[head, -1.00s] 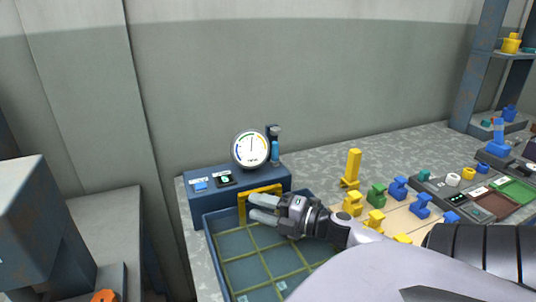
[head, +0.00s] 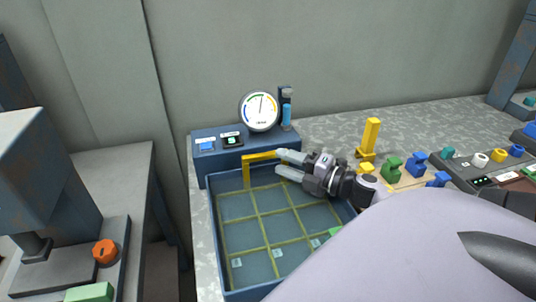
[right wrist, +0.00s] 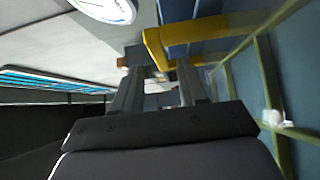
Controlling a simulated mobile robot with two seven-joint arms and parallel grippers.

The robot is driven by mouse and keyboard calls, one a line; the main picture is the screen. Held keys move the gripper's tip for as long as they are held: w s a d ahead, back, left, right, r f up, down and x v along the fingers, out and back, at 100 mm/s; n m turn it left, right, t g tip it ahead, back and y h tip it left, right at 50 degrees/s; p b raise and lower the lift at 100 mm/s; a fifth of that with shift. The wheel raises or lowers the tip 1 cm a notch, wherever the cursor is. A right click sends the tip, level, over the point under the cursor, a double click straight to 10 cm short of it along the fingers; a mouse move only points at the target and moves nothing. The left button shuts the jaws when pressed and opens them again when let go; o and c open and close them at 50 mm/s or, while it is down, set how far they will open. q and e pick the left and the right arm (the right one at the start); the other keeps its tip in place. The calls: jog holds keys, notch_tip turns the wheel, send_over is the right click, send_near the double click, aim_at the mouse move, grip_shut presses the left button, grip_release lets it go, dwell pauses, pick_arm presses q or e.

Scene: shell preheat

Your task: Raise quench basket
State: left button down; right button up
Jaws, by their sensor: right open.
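The quench basket shows as a yellow-green grid (head: 258,213) low inside a blue tank (head: 216,245). Its yellow handle (head: 262,157) rises at the tank's back edge, with one post seen on the left. My right gripper (head: 281,162) is open, its fingers pointing left by the right end of the handle's top bar. In the right wrist view the yellow handle (right wrist: 205,30) lies just past the fingertips (right wrist: 158,82). I cannot tell whether they touch it. The handle's right end is partly hidden by the gripper. My left gripper is not in view.
A blue console with a round gauge (head: 260,110) and small buttons stands behind the tank. Right of my gripper are a yellow upright piece (head: 370,138) and green and blue blocks (head: 391,167). A machine with an orange knob (head: 105,252) stands at left.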

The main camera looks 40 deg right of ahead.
aim_at(270, 157)
jog(key=shift+b+x, duration=0.65)
jog(key=shift+x, duration=2.4)
grip_shut()
